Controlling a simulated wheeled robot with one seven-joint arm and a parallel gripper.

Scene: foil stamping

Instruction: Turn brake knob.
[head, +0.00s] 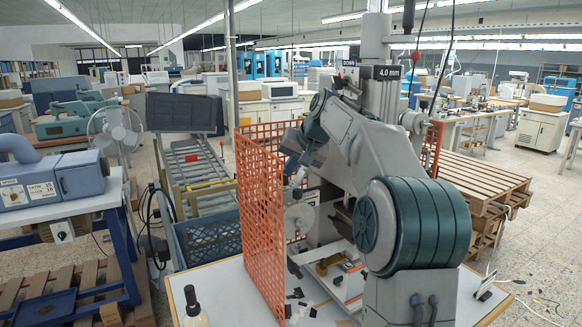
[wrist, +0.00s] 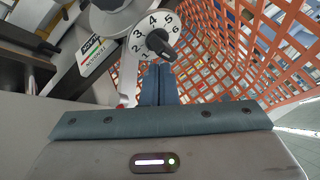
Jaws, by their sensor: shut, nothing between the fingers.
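In the wrist view a black knob (wrist: 158,43) sits in the middle of a white dial with black numbers (wrist: 138,47). Its pointed end is turned to the lower right. My gripper (wrist: 160,68) is shut and empty, with its two blue-grey fingers side by side just below the dial. I cannot tell whether the fingertips touch the knob. In the head view my arm bends down behind the orange mesh guard, and the fingertips and the knob are not clearly visible there.
The orange mesh guard (head: 262,205) stands beside the machine and curves close around my gripper in the wrist view (wrist: 215,75). A grey machine panel with a lettered label (wrist: 92,55) lies left of the dial. A bottle (head: 194,308) stands on the front table.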

